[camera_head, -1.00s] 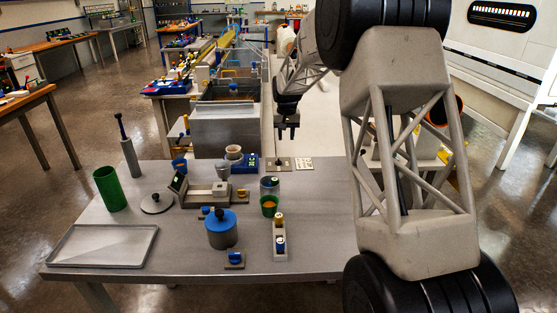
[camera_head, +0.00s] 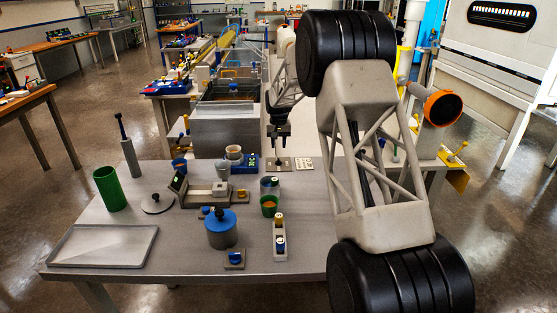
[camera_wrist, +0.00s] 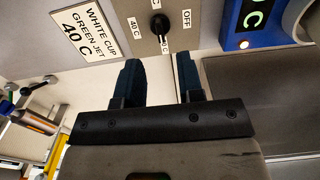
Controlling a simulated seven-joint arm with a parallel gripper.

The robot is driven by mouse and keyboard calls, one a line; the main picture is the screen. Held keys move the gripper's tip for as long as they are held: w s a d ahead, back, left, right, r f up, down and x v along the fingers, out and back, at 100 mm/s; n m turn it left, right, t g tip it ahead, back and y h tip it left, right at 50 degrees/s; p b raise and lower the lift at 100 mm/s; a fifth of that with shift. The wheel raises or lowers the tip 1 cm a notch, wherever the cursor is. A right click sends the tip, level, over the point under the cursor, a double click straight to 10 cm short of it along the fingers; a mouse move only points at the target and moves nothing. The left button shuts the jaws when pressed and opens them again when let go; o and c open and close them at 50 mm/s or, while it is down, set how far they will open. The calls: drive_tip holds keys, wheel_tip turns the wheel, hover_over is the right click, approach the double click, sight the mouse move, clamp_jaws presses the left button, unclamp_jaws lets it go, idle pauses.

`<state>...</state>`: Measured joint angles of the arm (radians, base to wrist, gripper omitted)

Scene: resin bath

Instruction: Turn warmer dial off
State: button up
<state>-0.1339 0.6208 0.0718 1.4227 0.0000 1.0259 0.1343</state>
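The warmer dial is a black knob (camera_wrist: 159,23) on a grey panel (camera_wrist: 148,50) in the wrist view. White labels stand round it: "40 C" (camera_wrist: 135,28) on one side, "OFF" (camera_wrist: 187,17) on the other, and a small label beside its lower end that I cannot read surely. The knob's long end appears to point toward that lower label, away from OFF. My gripper (camera_wrist: 160,78) is open and empty, its two dark blue fingers apart, with the dial beyond the gap. In the head view my gripper (camera_head: 279,146) hangs just above the panel (camera_head: 280,167); the dial is hard to make out there.
A white card (camera_wrist: 85,28) reading "WHITE CUP GREEN JET 40 C" lies beside the panel. A blue unit with a green display (camera_wrist: 253,16) stands on the other side. On the grey table are a blue-lidded pot (camera_head: 221,232), green cup (camera_head: 110,188) and tray (camera_head: 100,247).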

sight(278, 161)
drive_tip(key=shift+f, duration=3.9)
drive_tip(key=c, duration=0.6)
drive_tip(key=shift+o, duration=0.2)
